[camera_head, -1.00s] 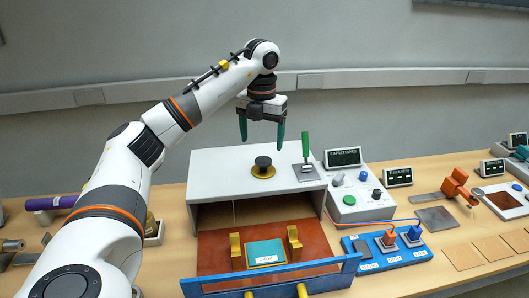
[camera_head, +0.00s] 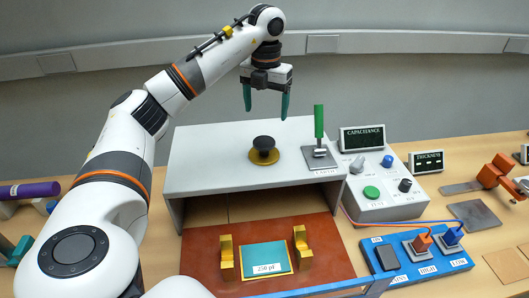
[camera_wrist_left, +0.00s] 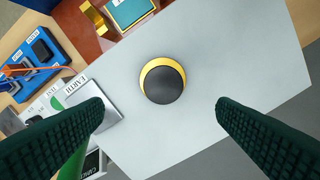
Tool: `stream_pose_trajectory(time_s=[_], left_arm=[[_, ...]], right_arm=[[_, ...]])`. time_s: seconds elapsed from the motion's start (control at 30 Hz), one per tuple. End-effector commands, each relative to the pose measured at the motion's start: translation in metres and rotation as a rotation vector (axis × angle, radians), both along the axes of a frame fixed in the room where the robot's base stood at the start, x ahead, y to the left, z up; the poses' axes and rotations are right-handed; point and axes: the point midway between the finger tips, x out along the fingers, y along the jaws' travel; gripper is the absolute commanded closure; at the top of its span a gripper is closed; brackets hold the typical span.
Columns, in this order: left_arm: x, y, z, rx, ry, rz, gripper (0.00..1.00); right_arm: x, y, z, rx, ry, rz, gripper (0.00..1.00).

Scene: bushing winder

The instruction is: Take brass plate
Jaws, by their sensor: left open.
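The brass plate (camera_head: 263,157) is a round gold disc with a black knob on top. It lies flat on the roof of the grey housing (camera_head: 200,150). In the left wrist view the brass plate (camera_wrist_left: 147,76) shows as a gold rim around the dark knob, between the two fingers and apart from both. My left gripper (camera_head: 267,104) hangs fingers down above the plate, open and empty, with a clear gap below its tips. My right gripper is not in view.
A green-handled lever marked EARTH (camera_head: 319,125) stands right of the plate on the same roof. A capacitance meter box (camera_head: 385,190) and a blue terminal block (camera_head: 420,258) are to the right. Below the roof, a teal 250 pF block (camera_head: 264,257) sits between brass brackets.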

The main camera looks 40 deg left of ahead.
Motion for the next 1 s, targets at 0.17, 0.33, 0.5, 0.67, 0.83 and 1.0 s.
stream_pose_trajectory(time_s=[0.17,0.33,0.5,0.67,0.83,1.0], left_arm=[[0.0,-0.001,-0.026,-0.002,0.006,-0.002,0.19],[-0.001,0.0,-0.052,0.001,0.006,-0.001,0.19],[-0.001,0.0,-0.068,0.0,0.002,0.0,0.19],[-0.003,0.002,-0.08,0.001,0.007,0.0,0.19],[-0.005,0.003,-0.107,0.0,0.005,-0.001,0.19],[-0.005,0.003,-0.121,0.0,0.001,-0.001,0.19]], right_arm=[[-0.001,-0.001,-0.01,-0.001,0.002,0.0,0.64],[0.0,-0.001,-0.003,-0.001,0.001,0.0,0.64],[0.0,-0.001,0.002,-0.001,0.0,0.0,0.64],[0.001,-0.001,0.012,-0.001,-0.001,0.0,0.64],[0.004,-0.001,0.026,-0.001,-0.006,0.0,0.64],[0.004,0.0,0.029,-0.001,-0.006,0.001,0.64]])
